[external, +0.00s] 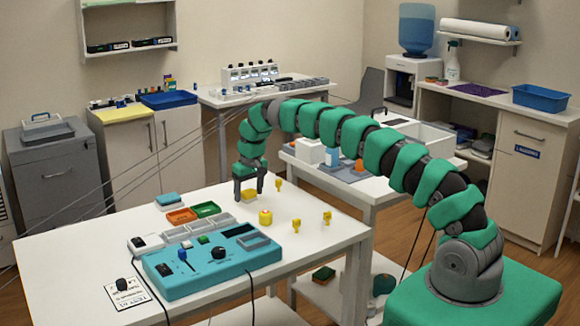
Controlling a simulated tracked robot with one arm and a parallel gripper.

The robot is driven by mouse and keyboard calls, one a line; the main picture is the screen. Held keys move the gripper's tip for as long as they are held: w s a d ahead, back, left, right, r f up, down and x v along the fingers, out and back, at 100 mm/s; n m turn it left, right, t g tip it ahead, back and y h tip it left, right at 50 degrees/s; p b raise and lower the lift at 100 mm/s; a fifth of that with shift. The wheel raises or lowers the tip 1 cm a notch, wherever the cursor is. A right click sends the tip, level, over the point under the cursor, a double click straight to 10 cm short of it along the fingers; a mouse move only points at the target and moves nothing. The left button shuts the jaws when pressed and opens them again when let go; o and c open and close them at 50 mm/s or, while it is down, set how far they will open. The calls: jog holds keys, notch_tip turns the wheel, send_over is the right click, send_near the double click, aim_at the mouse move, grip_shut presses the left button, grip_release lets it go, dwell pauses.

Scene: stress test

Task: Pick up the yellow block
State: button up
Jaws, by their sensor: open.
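A yellow block (249,197) sits on the white table near its far edge. My gripper (248,188) points down right over it, with one dark finger at each side of the block in this view. The jaws are open. I cannot tell whether a finger touches the block. The arm's green segments arch from the base at the lower right over to the table.
A rounded yellow object (265,217) stands just in front of the block. Small yellow pieces (296,225) stand to the right. An orange tray (181,216), a green tray (206,209) and a teal control box (212,262) lie to the left and front.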

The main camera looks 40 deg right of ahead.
jog(key=shift+f, duration=0.4)
jog(key=shift+w+r, duration=0.1)
jog(key=c, duration=1.1)
jog(key=shift+o, duration=0.2)
